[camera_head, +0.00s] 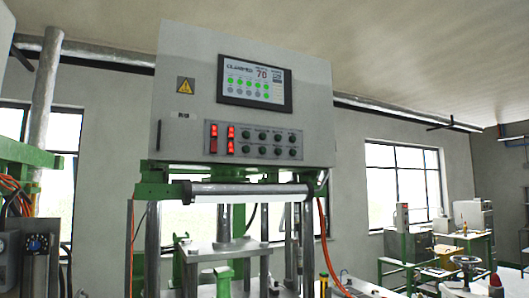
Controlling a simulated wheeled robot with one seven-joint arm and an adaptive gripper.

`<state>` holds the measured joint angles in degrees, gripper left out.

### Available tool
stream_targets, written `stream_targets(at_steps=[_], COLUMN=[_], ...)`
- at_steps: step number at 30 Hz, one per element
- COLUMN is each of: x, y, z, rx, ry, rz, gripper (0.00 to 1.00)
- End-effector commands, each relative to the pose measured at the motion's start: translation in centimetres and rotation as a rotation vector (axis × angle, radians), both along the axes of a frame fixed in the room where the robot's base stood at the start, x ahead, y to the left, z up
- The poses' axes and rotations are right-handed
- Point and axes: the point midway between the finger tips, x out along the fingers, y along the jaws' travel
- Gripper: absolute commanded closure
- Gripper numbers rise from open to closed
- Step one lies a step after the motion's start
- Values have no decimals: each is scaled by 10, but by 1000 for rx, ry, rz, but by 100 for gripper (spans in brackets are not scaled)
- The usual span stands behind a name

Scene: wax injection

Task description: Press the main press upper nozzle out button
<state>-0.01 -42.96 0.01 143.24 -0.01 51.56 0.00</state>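The main press's grey control cabinet (190,75) stands upright at the centre of the head view. A button strip (253,142) runs along its lower front. Red-lit switches (231,132) sit at the strip's left end. Two rows of small dark green round buttons (262,135) lie to their right. The labels are too small to read, so I cannot tell which is the upper nozzle out button. My gripper is not in view.
Below the cabinet are a horizontal roller bar (245,188), a green frame (155,188) and a metal press plate (222,250). Another machine (30,245) stands at the left edge. Green workbenches (407,245) and a handwheel (465,263) are at the right. The space before the buttons looks clear.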

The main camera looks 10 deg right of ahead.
Motion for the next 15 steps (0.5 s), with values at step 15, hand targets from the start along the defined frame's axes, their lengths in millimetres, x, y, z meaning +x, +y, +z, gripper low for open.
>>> stream_targets(at_steps=[15], x=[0], y=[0], z=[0], rx=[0], ry=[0], rz=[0], gripper=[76])
